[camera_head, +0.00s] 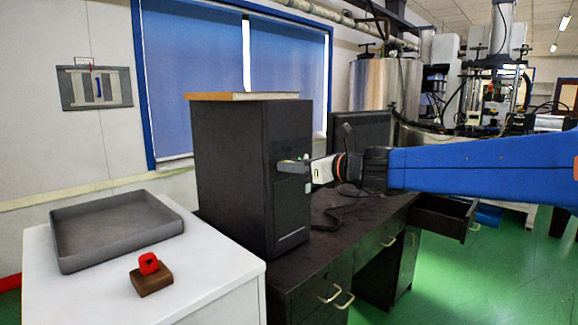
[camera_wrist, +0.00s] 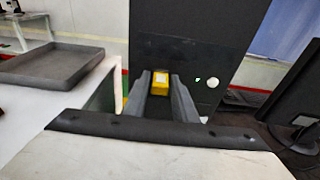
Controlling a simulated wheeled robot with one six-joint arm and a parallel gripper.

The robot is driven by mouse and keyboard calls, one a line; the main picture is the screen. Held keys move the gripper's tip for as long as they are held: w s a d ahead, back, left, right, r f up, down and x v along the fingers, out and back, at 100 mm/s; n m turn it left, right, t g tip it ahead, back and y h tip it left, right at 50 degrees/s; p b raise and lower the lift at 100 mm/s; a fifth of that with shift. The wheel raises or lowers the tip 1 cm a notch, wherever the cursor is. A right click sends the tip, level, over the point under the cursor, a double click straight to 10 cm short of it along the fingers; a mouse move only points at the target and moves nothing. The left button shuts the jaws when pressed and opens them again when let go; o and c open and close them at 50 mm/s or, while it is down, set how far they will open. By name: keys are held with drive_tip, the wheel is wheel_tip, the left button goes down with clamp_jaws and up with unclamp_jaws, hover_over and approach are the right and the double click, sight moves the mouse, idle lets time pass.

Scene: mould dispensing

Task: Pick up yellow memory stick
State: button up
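The yellow memory stick (camera_wrist: 160,88) shows in the wrist view between my gripper's two fingers, at the front face of a black computer tower (camera_wrist: 190,45). Its upper part looks paler. My gripper (camera_wrist: 161,82) points at the tower, with one dark finger on each side of the stick. The fingers stand apart and look open, with the stick nearly filling the gap. In the head view my gripper (camera_head: 292,166) is at the tower's front (camera_head: 289,205). The stick cannot be made out clearly there.
A grey tray (camera_head: 110,255) lies on a white cabinet (camera_head: 215,275) at left, with a red piece on a brown block (camera_head: 150,275) in front. A dark monitor (camera_head: 365,130) stands behind my arm on the dark desk (camera_head: 325,255). A desk drawer (camera_head: 445,215) is open at right.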

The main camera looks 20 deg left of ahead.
clamp_jaws()
drive_tip(key=shift+s+d+r, duration=0.1)
drive_tip(key=shift+d+r, duration=0.15)
drive_tip(key=shift+r, duration=0.05)
drive_tip(key=r+v, duration=0.2)
drive_tip(key=v, duration=0.8)
drive_tip(key=r+v, duration=0.2)
drive_tip(key=v, duration=0.9)
drive_tip(key=shift+a, duration=0.35)
drive_tip(key=shift+s+d, duration=0.1)
drive_tip(key=shift+d, duration=0.1)
idle(0.6)
